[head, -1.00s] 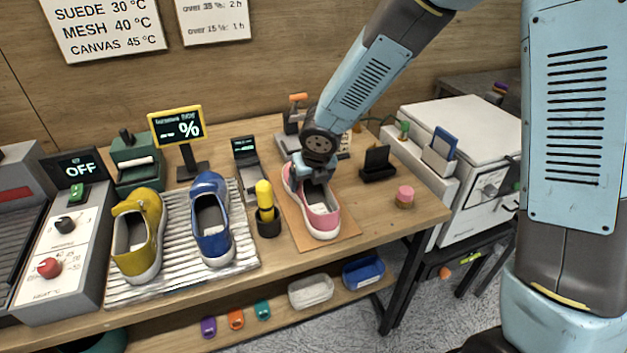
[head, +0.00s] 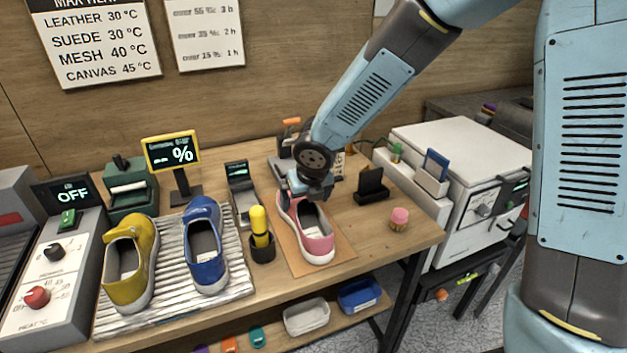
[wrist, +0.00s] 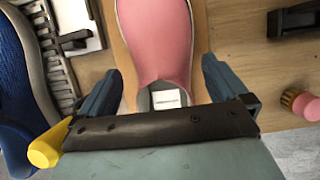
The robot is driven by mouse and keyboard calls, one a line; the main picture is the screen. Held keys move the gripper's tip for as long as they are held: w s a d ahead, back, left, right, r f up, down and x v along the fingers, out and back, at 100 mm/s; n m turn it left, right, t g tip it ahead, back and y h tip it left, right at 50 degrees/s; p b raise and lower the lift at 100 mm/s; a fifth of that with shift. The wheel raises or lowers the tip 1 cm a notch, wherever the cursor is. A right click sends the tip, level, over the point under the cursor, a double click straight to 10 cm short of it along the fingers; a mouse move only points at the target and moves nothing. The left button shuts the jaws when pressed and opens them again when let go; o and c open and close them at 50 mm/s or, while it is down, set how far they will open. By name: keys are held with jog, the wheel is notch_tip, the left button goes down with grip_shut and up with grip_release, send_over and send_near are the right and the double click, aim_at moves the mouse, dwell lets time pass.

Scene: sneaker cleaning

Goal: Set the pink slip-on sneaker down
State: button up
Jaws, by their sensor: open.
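In the wrist view my gripper's two fingers (wrist: 168,92) stand apart, one on each side of the pink sneaker (wrist: 158,40). A white label shows inside the shoe opening. Whether a finger touches the shoe I cannot tell.
The blue sneaker (head: 205,252) and the yellow sneaker (head: 130,268) stand on a ribbed rack (head: 175,300) to the left. A yellow-handled tool in a dark cup (head: 262,247) is close by on the left. A pink-topped brush (head: 399,219) and a black stand (head: 371,190) are on the right.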

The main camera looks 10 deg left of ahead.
jog(key=v, duration=0.9)
jog(key=shift+s+r, duration=0.1)
jog(key=s+d+r+m+h, duration=0.1)
jog(key=d+r+m, duration=0.2)
jog(key=d+m, duration=0.35)
jog(key=d+r+m+t+h, duration=0.1)
jog(key=d+r+m, duration=0.2)
jog(key=d+m, duration=0.35)
jog(key=s+d+r+m+h, duration=0.1)
jog(key=d+r+m, duration=0.2)
jog(key=d+m, duration=0.35)
jog(key=s+d+r+m, duration=0.3)
jog(key=s+d+m, duration=0.3)
jog(key=m, duration=0.5)
jog(key=s+d+r+m, duration=0.2)
jog(key=s+d+m, duration=0.4)
jog(key=m, duration=0.5)
jog(key=shift+s+d+r+m+t+y, duration=0.2)
jog(key=shift+d+r+m+t+y, duration=0.2)
jog(key=shift+d, duration=0.8)
